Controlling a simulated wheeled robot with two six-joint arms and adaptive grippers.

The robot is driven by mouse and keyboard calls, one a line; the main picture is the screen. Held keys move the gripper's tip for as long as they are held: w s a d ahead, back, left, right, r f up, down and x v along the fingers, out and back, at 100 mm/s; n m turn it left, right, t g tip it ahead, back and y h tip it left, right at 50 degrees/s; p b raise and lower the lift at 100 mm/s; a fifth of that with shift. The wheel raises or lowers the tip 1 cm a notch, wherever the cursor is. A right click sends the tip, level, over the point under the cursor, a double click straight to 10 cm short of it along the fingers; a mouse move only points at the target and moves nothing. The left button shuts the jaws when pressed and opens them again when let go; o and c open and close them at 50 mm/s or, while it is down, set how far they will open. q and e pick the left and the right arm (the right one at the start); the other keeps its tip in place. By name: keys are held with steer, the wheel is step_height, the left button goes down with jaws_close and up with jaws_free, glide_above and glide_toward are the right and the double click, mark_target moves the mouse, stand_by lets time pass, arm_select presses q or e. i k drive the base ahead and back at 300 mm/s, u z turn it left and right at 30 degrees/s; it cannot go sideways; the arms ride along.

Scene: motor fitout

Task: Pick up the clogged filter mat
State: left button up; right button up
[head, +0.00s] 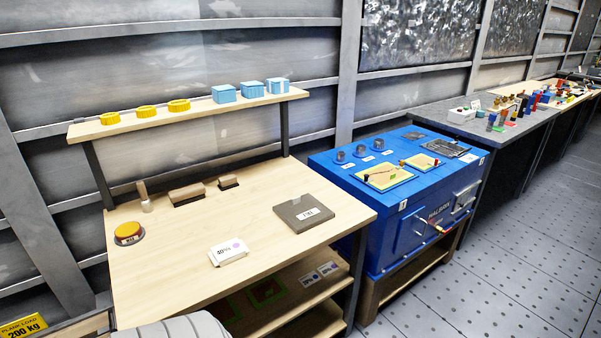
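A flat, square, grey-brown pad (290,208) with a small white label lies on the right part of the wooden bench top; it may be the filter mat, but its label is too small to read surely. A dark rectangular grille or tray (447,148) is set in the top of the blue machine (385,215), at its far right corner; whether a mat lies in it I cannot tell. Neither of my grippers is in view.
The wooden bench (185,265) also holds a white box (229,252), a round orange-topped item (128,233), a brush (145,197) and two brown blocks (187,193). Its shelf (202,108) carries yellow rings and blue boxes. A grey bench (475,128) stands farther right; the right floor is clear.

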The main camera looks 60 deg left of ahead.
mark_target(303, 213)
steer(key=u, duration=0.65)
steer(key=i, duration=0.85)
steer(key=u, duration=0.8)
